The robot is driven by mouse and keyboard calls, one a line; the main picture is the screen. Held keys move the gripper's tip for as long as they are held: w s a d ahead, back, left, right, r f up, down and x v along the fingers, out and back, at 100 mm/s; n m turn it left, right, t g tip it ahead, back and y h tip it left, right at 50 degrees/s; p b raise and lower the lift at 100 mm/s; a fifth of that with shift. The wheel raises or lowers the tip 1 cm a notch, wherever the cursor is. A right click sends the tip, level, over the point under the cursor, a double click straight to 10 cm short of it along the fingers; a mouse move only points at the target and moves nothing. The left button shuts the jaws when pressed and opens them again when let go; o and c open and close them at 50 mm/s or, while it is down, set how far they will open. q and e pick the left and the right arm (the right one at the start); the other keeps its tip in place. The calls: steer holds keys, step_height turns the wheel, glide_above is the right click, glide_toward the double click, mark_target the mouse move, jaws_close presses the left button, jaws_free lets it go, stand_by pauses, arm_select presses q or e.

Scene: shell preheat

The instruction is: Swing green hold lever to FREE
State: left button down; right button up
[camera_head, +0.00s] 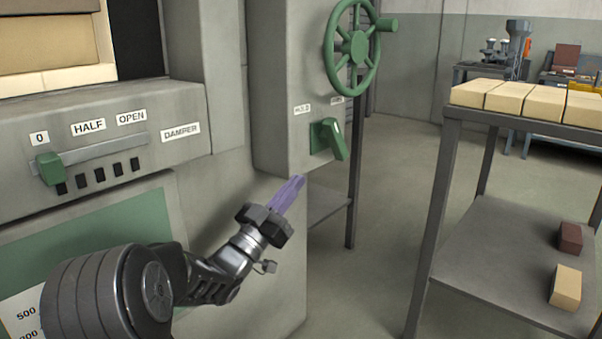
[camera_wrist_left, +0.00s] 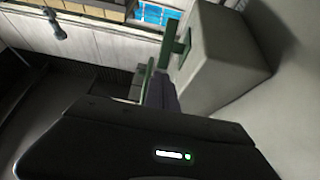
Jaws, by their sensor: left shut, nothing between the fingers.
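The green hold lever (camera_head: 333,138) sits on a green plate on the grey cabinet's side, under the handwheel. Its handle points down and slightly right. A HOLD label (camera_head: 302,109) is above left of it and a second, hard-to-read label (camera_head: 337,100) is above it. My left gripper (camera_head: 300,181), with purple fingers, is shut and empty, below and left of the lever, apart from it in the head view. In the left wrist view, the fingertips (camera_wrist_left: 160,88) show below a green part (camera_wrist_left: 180,48) that looks like the lever and its plate. My right gripper is not in view.
A green handwheel (camera_head: 353,47) is above the lever. The damper slider (camera_head: 50,168) is at the left, at 0. A rack (camera_head: 452,112) with pale bricks (camera_head: 505,98) stands at the right. Open floor (camera_head: 385,215) lies between cabinet and rack.

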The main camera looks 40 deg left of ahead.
arm_select(q)
steer(key=p, duration=0.9)
glide_toward(333, 135)
step_height(333, 135, up, 2)
steer(key=w, duration=0.5)
steer(key=shift+r+b, duration=0.3)
steer(key=shift+r, duration=0.1)
steer(key=shift+w+r, duration=0.35)
steer(key=shift+w, duration=0.1)
